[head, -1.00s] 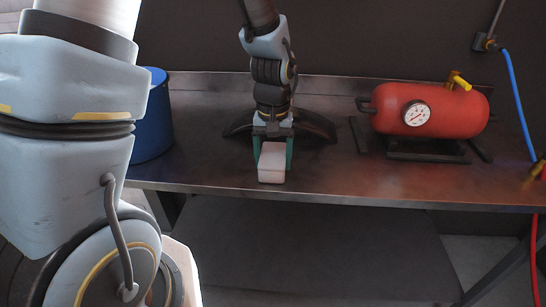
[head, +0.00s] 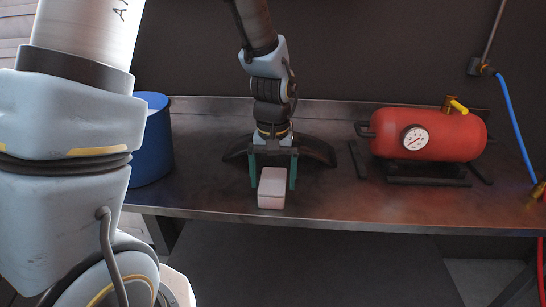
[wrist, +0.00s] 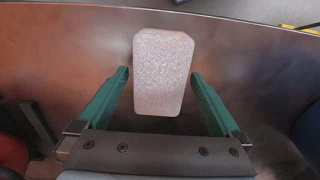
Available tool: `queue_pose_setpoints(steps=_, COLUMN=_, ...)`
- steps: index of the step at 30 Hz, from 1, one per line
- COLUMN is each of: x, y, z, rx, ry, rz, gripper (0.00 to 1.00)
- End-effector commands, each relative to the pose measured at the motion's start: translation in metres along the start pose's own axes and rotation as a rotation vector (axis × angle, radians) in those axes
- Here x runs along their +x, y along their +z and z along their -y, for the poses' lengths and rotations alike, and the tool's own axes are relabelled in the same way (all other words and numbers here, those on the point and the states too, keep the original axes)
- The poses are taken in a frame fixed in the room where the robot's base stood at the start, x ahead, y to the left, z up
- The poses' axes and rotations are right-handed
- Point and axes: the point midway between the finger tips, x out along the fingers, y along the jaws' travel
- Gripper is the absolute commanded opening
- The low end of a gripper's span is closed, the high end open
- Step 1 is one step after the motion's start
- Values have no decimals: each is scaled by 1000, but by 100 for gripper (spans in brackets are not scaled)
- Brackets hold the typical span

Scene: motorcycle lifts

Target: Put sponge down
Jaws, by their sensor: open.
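The sponge (head: 271,188) is a pale pinkish-white block resting on the metal workbench (head: 330,205) close to its front edge. It also shows in the wrist view (wrist: 163,72), ahead of the fingers. My gripper (head: 273,186) is open, with green fingers on the left and right of the sponge. In the wrist view my gripper (wrist: 161,80) has a gap between each finger and the sponge, and the sponge's far part reaches beyond the fingertips.
A red tank (head: 428,134) with a gauge and yellow valve stands on the bench at right. A blue drum (head: 150,140) is at left. A dark curved object (head: 316,150) lies behind my gripper. A blue hose (head: 515,120) hangs at far right. Bare bench lies between sponge and tank.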

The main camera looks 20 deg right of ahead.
Motion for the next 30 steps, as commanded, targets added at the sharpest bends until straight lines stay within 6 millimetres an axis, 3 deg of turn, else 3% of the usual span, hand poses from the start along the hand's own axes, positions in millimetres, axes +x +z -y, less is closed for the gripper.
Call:
queue_pose_setpoints(steps=12, x=-83, y=-1, z=0, rx=-1, ry=2, rz=-5, gripper=100)
queue_pose_setpoints(steps=18, x=-102, y=0, z=0, rx=-1, ry=1, rz=-1, gripper=100)
queue_pose_setpoints(steps=23, x=-105, y=0, z=0, rx=-1, ry=1, rz=-1, gripper=100)
queue_pose_setpoints(steps=26, x=-102, y=0, z=12, rx=-17, ry=2, rz=-4, gripper=100)
queue_pose_setpoints(steps=29, x=-95, y=2, z=48, rx=-63, ry=6, rz=-20, gripper=100)
queue_pose_setpoints(steps=30, x=-91, y=6, z=68, rx=-89, ry=7, rz=-28, gripper=100)
